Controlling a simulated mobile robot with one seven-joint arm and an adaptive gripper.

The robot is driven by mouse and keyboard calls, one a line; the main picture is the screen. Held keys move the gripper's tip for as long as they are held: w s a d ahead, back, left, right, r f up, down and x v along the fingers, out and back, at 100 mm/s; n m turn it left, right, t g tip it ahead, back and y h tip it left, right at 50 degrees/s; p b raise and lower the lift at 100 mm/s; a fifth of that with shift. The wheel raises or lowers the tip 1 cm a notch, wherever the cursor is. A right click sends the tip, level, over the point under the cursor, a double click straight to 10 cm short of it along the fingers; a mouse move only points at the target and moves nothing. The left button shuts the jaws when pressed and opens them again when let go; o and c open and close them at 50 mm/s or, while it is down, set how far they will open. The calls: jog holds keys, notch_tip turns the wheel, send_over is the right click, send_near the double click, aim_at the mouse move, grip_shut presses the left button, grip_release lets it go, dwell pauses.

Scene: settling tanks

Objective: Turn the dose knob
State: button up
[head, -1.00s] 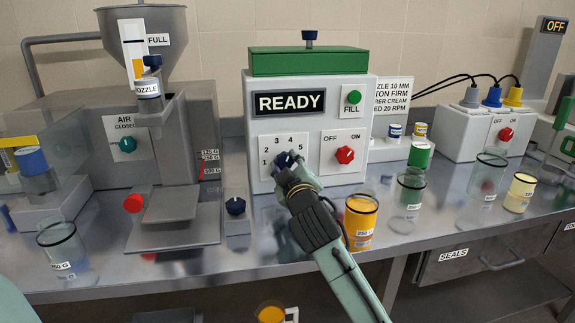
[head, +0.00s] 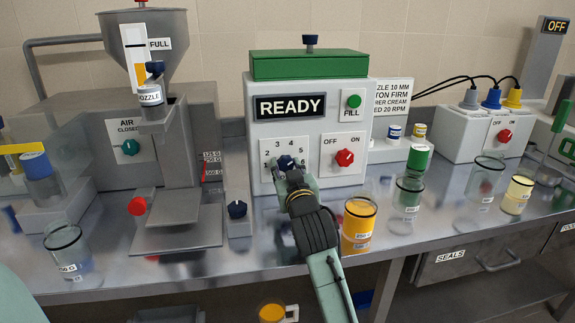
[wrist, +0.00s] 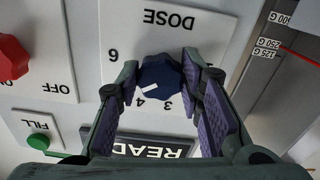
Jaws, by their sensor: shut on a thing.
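The dark blue dose knob (wrist: 160,74) sits on the white DOSE plate (wrist: 175,30) of the machine front, which appears upside down in the wrist view. My gripper (wrist: 165,92) has its two fingers on either side of the knob and is shut on it. A white pointer mark on the knob points down and left in that view, roughly towards the 4; its exact setting I cannot tell. The 3, 4 and 6 are readable there; a finger seems to hide the 5. In the head view the knob (head: 287,162) is partly covered by my gripper (head: 293,172).
The READY display (head: 290,106) is above the dose plate. The red OFF/ON knob (head: 345,158) and green FILL button (head: 354,101) are to its right. A blue-topped knob (head: 237,209) and an orange-filled jar (head: 359,222) stand near my arm.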

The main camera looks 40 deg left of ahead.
jog(key=shift+m, duration=0.4)
jog(key=o, duration=1.2)
jog(key=shift+c, duration=0.2)
jog(key=shift+d, duration=0.1)
jog(key=v, duration=1.2)
